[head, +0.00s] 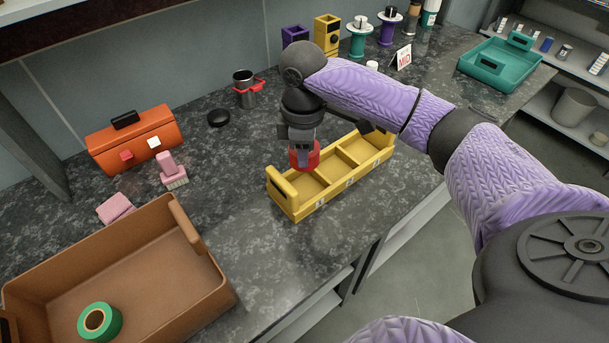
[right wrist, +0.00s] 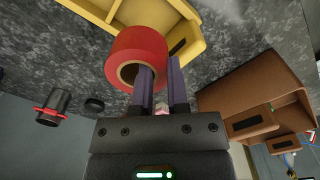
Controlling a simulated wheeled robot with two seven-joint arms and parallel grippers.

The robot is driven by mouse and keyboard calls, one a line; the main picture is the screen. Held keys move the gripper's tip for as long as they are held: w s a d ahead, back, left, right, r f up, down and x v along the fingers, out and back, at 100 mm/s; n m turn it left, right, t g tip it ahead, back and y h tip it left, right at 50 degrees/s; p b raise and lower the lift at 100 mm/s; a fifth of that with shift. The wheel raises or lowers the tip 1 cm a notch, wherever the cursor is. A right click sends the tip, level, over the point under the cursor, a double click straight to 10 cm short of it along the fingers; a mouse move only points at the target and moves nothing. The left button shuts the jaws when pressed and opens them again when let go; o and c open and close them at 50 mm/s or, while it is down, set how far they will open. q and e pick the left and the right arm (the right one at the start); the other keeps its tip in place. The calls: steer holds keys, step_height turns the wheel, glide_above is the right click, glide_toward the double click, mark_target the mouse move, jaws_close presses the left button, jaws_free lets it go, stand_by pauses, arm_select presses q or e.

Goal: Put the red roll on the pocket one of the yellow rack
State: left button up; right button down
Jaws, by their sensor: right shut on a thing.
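The red roll (head: 305,156) is held in my right gripper (head: 305,145) over the yellow rack (head: 318,206). In the right wrist view the red roll (right wrist: 137,50) shows its round hole, with the fingers of my right gripper (right wrist: 161,80) shut on its wall. The yellow rack (right wrist: 187,50) lies beyond the roll there. The rack has a row of pockets with labels on its front side, too small to read. The roll is above the rack's left part; I cannot tell whether it touches the rack. My left gripper is not in view.
A brown tray (head: 215,285) with a green roll (head: 100,321) stands at the front left. An orange toolbox (head: 130,140), a pink brush (head: 172,170) and a dark cup with a red band (head: 246,88) stand further back. A teal tray (head: 500,64) is at the far right.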

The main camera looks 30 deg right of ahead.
steer(key=b, duration=0.4)
glide_toward(305, 200)
steer(key=f, duration=0.5)
steer(key=shift+w+f, duration=0.2)
steer(key=shift+f, duration=0.15)
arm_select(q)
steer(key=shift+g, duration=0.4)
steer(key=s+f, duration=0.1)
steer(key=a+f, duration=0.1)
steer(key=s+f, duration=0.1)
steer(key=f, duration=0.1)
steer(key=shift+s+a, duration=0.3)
arm_select(e)
steer(key=shift+s+f, duration=0.1)
steer(key=shift+f, duration=0.1)
steer(key=c, duration=0.9)
jaws_free()
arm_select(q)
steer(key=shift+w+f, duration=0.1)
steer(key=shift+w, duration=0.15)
arm_select(e)
steer(key=shift+f, duration=0.1)
steer(key=shift+s, duration=0.1)
